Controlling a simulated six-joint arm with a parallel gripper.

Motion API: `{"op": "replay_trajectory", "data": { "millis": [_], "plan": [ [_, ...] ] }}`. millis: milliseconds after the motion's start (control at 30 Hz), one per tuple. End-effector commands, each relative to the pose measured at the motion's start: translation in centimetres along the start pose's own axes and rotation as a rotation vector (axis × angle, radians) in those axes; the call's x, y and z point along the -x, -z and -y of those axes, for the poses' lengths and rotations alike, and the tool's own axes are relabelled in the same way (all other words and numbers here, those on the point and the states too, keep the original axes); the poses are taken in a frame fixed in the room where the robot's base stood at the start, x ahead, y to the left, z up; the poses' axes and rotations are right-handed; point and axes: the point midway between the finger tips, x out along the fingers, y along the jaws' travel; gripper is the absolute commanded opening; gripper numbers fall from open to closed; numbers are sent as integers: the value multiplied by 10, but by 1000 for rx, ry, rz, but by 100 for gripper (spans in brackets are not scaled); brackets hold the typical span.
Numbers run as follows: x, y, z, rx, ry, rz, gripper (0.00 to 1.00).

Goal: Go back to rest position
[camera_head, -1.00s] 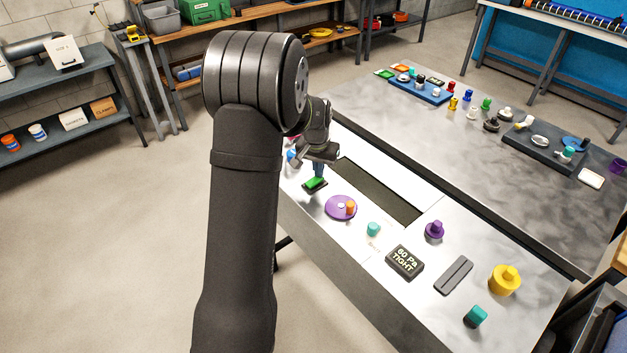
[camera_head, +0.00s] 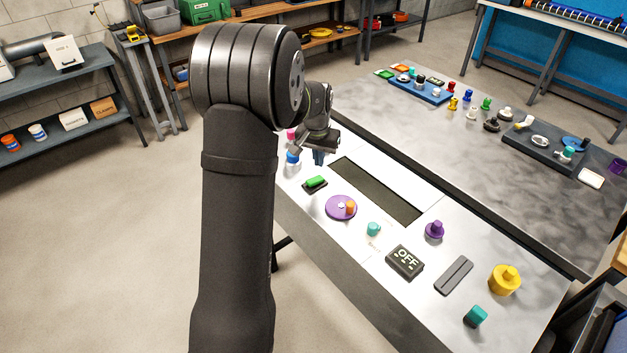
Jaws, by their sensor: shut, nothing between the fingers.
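My gripper (camera_head: 319,158) hangs above the near workbench (camera_head: 340,262), close to the left end of its dark rectangular opening (camera_head: 375,190). It is shut and empty, its fingers pointing down and clear of the bench top. A small dark block with a green top (camera_head: 315,184) lies on the bench just below and in front of the gripper, apart from it. My arm hides part of the bench's left end.
Near the gripper are a blue piece (camera_head: 292,158) and a purple disc (camera_head: 340,207) with an orange knob. Teal, purple and yellow pieces stand further right. A blue tray (camera_head: 436,97) and a dark tray (camera_head: 545,150) lie on the far table. The floor at left is clear.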

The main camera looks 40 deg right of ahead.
Motion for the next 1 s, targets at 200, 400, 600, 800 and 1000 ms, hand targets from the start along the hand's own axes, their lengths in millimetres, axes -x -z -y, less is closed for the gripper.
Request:
{"op": "replay_trajectory", "data": {
  "millis": [200,400,600,800,1000],
  "plan": [
    [18,3,0,0,0,-2,0],
    [24,4,0,0,0,0,0],
    [24,4,0,0,0,0,0],
    [14,2,0,0,0,2,0],
    [-15,-3,0,0,-1,4,0]
  ]
}}
